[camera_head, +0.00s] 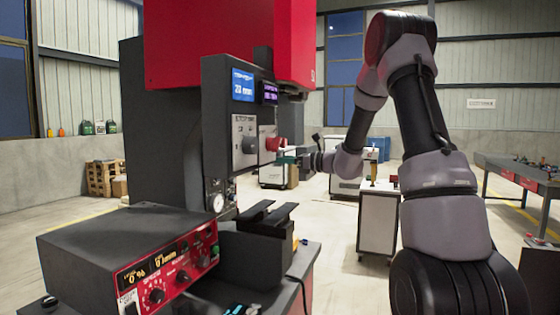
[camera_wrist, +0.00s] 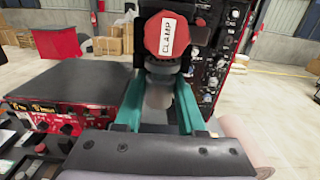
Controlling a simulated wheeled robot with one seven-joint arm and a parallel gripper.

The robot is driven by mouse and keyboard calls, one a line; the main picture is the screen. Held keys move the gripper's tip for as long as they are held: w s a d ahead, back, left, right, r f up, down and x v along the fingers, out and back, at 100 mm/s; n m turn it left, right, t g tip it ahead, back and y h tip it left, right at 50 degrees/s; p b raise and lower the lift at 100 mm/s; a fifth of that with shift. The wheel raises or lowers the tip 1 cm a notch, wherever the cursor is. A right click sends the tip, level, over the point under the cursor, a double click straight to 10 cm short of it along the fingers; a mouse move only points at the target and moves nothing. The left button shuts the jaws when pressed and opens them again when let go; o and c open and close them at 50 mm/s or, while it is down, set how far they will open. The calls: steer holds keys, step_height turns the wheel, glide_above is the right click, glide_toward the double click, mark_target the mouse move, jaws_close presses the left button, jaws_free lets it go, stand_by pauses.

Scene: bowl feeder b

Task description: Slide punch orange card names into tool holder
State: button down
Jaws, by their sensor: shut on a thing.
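My gripper (camera_head: 288,159) has teal fingers and is at the front of the press head, close to a red knob (camera_head: 272,144). In the wrist view my gripper (camera_wrist: 158,84) is shut on a grey cylindrical piece (camera_wrist: 157,97), which looks like the punch. The knob, labelled CLAMP (camera_wrist: 167,36), shows just beyond the fingertips, in front of a dark block that looks like the tool holder (camera_wrist: 145,63). I cannot tell whether the grey piece touches or enters the holder. I cannot make out an orange card.
A control box (camera_head: 125,245) with a red front stands on the bench at lower left. A dark fixture (camera_head: 265,225) stands beside it, below my gripper. A white cart (camera_head: 378,220) stands behind my arm. A work table (camera_head: 515,170) with small items is at right.

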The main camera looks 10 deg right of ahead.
steer(key=shift+x, duration=1.8)
steer(key=shift+c, duration=2.1)
jaws_free()
steer(key=v, duration=1.1)
steer(key=shift+a, duration=0.1)
